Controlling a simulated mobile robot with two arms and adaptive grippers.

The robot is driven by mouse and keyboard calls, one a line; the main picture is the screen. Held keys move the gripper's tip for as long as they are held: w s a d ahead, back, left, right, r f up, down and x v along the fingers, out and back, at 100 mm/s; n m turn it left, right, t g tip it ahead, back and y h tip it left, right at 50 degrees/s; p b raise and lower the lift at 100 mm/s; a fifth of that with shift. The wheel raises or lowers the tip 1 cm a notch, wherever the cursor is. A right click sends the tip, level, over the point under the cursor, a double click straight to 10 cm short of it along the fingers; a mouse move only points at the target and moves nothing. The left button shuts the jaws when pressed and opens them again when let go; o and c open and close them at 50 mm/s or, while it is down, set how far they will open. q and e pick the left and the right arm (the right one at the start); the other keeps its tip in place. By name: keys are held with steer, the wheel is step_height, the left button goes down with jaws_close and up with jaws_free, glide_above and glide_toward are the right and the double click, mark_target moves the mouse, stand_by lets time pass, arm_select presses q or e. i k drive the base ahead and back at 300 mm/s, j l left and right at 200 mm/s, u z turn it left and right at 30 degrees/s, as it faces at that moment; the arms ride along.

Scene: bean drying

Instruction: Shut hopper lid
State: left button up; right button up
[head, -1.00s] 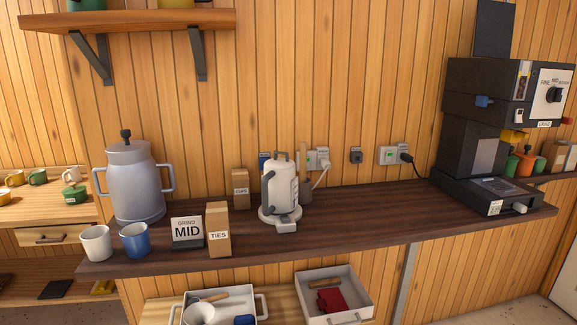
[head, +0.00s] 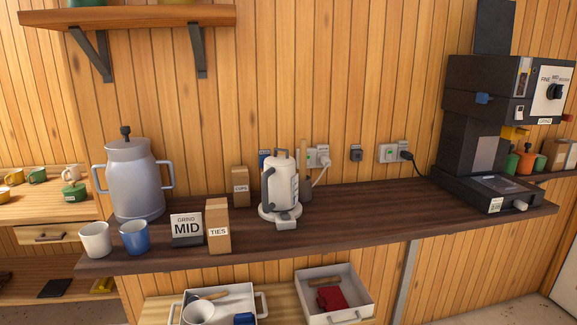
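The black grinder (head: 480,152) stands at the right end of the dark counter, with a dial marked fine to mid on its upper body. A flat dark panel (head: 494,28), which looks like the hopper lid, stands upright above the top of the grinder. Its upper edge is near the top of the picture, and the hopper opening itself cannot be seen from here. Neither of my grippers is in the head view.
The dark counter (head: 350,221) is clear between the white kettle (head: 280,186) and the grinder. A grey urn (head: 134,182), two mugs, a sign and boxes crowd its left part. Trays (head: 362,296) sit below. A shelf (head: 130,20) hangs upper left.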

mark_target(495, 19)
steer(key=i+l+z, duration=0.1)
steer(key=z, duration=0.4)
steer(key=i+z, duration=0.15)
steer(key=z, duration=0.35)
steer(key=i+z, duration=0.15)
steer(key=z, duration=0.3)
steer(key=i+j+z, duration=0.1)
steer(key=z, duration=0.4)
